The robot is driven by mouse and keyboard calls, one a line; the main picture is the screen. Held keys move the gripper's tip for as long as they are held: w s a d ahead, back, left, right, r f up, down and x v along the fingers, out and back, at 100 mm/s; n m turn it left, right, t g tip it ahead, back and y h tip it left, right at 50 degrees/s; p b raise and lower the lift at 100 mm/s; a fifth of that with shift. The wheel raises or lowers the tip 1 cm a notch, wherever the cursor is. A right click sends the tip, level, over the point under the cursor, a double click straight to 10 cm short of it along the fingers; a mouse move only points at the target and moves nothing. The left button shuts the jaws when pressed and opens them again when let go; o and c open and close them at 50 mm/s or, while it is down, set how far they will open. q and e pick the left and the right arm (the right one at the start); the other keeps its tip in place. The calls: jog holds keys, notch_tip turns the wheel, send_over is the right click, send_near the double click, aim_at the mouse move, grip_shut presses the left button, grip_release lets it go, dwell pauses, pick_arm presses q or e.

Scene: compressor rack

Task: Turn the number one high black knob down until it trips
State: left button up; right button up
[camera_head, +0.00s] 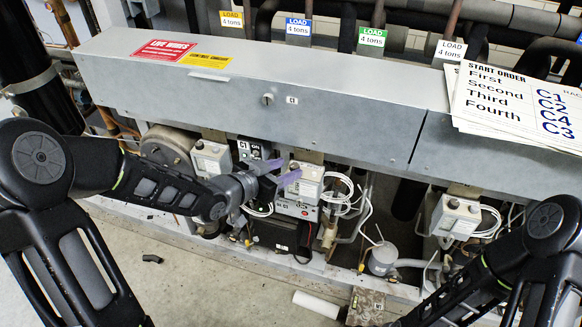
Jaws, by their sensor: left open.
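My left gripper (277,172) reaches in from the left, its two purple fingertips spread apart with nothing seen between them. The fingertips are over and beside a white control box (309,188) in the middle of the rack; one overlaps its top left part. Another white control box (211,158) stands to the left, near a black panel marked C1 (243,146). Small dark knobs seem to sit on the box tops, but they are too small to tell apart, and my gripper hides part of the middle one. My right arm shows at the lower right; its gripper is out of view.
A long grey metal cover (340,118) with warning stickers overhangs the boxes. Start order sheets (505,95) lie on its right end. A third white box (456,216) stands at the right among white cables. A white tube (316,305) lies on the floor in front.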

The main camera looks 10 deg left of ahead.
aim_at(295, 168)
pick_arm(q)
jog(key=shift+x, duration=1.4)
grip_shut()
